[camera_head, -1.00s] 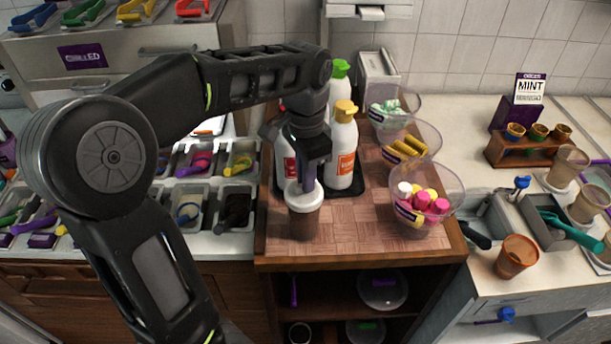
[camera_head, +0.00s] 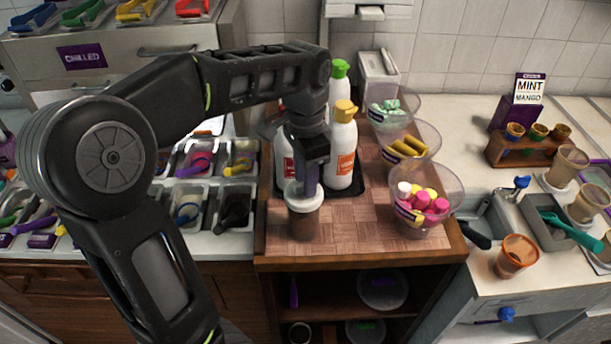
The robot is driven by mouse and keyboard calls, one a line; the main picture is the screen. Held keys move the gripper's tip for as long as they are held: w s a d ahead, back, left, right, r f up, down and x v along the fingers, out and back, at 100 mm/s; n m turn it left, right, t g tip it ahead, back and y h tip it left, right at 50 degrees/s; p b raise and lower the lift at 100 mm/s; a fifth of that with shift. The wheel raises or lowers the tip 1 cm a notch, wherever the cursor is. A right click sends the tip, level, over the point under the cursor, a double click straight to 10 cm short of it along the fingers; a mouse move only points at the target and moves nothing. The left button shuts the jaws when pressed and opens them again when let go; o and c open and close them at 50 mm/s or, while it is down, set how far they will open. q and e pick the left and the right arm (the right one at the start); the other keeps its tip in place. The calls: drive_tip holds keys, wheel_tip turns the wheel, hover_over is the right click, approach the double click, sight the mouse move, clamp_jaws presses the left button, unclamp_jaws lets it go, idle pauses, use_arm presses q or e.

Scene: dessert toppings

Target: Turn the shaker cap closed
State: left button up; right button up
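The shaker (camera_head: 305,222) stands upright near the front left of the wooden counter top, with a brown body. Its white cap (camera_head: 316,204) sits on top. My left gripper (camera_head: 305,190) points straight down over the shaker, with its fingers at the cap. The near finger hides part of the cap, and I cannot tell whether the fingers close on it. My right gripper is not in view.
Squeeze bottles, one with a yellow top (camera_head: 343,145), stand close behind the gripper on a dark tray. Clear bowls with marshmallows (camera_head: 424,203), yellow pieces (camera_head: 406,148) and green-white sweets (camera_head: 386,107) line the right side. The front middle of the wooden top (camera_head: 350,235) is clear.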

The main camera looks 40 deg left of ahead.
use_arm(q)
drive_tip(key=shift+r, duration=0.5)
wheel_tip(320, 180, up, 6)
drive_tip(key=shift+f+p, duration=0.1)
drive_tip(key=shift+p, duration=0.85)
drive_tip(key=shift+r+p, duration=0.55)
drive_tip(key=shift+f, duration=0.1)
